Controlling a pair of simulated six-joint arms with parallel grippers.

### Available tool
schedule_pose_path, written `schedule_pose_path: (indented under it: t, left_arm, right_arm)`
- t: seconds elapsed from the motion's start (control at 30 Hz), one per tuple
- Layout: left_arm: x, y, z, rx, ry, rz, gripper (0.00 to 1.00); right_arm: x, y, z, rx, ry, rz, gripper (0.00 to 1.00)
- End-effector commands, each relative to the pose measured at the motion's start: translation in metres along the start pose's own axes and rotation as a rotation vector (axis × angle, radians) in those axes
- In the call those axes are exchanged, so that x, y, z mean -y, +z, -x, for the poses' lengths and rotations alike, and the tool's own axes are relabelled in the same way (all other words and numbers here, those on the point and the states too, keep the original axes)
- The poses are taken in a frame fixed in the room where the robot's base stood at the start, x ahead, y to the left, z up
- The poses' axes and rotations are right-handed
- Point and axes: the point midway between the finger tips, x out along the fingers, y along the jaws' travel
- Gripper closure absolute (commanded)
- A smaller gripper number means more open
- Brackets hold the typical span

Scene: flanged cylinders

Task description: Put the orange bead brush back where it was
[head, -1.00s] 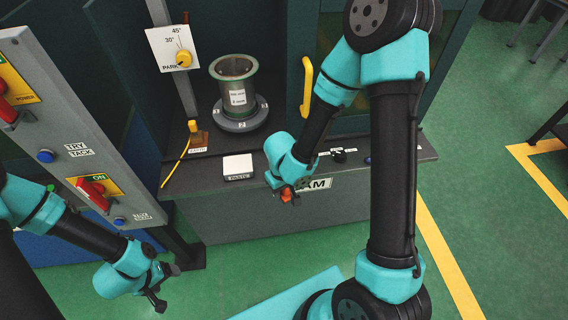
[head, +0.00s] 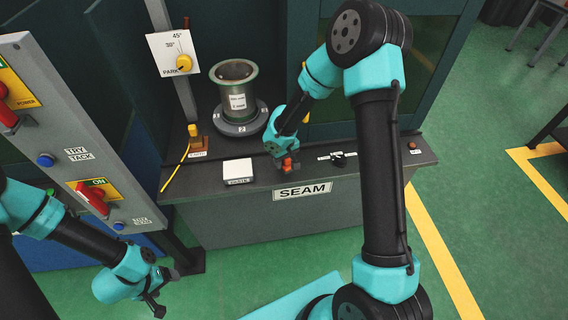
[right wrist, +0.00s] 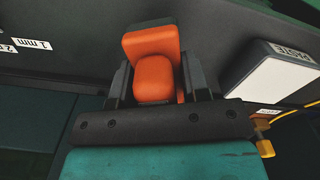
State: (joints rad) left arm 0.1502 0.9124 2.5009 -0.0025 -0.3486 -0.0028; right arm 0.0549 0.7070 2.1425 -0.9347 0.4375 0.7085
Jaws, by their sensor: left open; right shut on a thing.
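The orange bead brush (right wrist: 153,72) is between the two fingers of my right gripper (right wrist: 160,85) in the right wrist view, which is shut on it. In the head view the brush (head: 288,164) shows as a small orange piece at the tip of my right gripper (head: 284,162). The gripper is over the front part of the dark bench, above the SEAM label and right of the PASTE block. I cannot tell whether the brush touches the bench. My left gripper (head: 157,290) is open and empty at the lower left, over the floor.
A flanged cylinder (head: 237,92) stands on a round numbered base (head: 240,120) behind the white PASTE block (head: 238,171). A yellow-tipped piece (head: 194,131) with a yellow cable stands left. A grey switch panel (head: 68,130) borders the left.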

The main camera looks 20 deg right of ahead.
Motion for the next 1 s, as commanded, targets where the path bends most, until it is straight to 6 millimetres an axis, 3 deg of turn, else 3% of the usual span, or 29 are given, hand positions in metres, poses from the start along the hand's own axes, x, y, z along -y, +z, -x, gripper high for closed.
schedule_pose_path:
  t: [0.53, 0.8, 1.0]
  left_arm:
    - [0.0, 0.0, 0.0, 0.0, 0.0, 0.0, 0.22]
    - [0.0, 0.0, 0.0, 0.0, 0.0, 0.0, 0.22]
    - [0.0, 0.0, 0.0, 0.0, 0.0, 0.0, 0.22]
  right_arm:
    - [-0.008, -0.011, -0.002, 0.0, 0.0, -0.003, 0.8]
    - [-0.008, -0.01, -0.032, 0.003, 0.0, 0.0, 0.8]
    - [-0.007, -0.011, -0.037, 0.001, -0.001, -0.001, 0.8]
